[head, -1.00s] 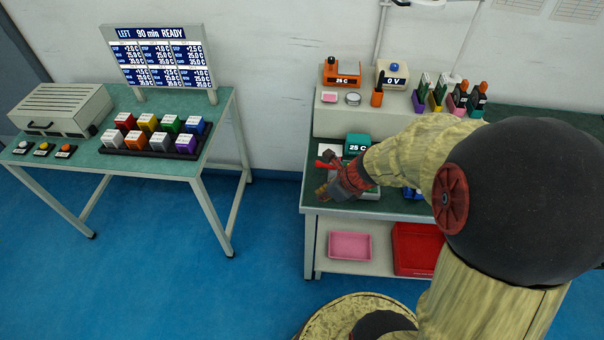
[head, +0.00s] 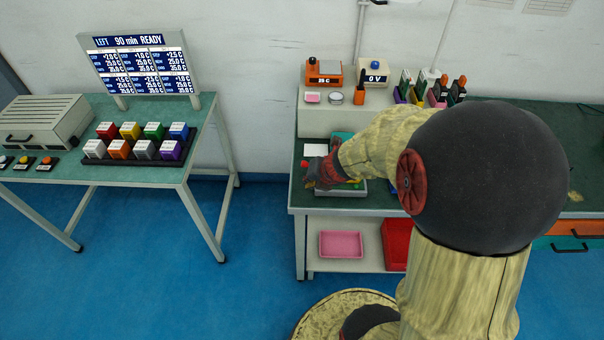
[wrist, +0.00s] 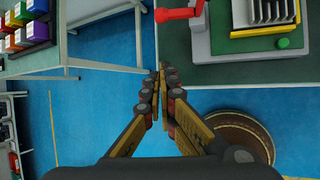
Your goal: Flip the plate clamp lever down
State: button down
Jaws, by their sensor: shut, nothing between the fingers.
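The plate clamp's red lever (wrist: 178,13) shows at the top edge of the wrist view, beside a grey fixture base (wrist: 228,45). Its rounded end points left, and its upper part is cut off; I cannot tell its exact tilt.
The green bench top (head: 300,200) has a raised shelf with instruments behind. Below are a pink tray (head: 341,244) and a red bin (head: 396,245). A second table (head: 150,110) with coloured blocks stands left. Blue floor (head: 262,230) between them is clear.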

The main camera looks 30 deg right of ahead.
jog(key=shift+f, duration=0.1)
jog(key=b+x, duration=0.5)
jog(key=x, duration=0.5)
jog(key=shift+b, duration=0.35)
jog(key=w+d+r, duration=0.1)
jog(key=d+r, duration=0.1)
jog(key=shift+w+d+r, duration=0.15)
jog(key=shift+w+r, duration=0.25)
jog(key=shift+s+d+r+t+y, duration=0.1)
jog(key=shift+d+r+t+y, duration=0.1)
jog(key=shift+r+t+y, duration=0.3)
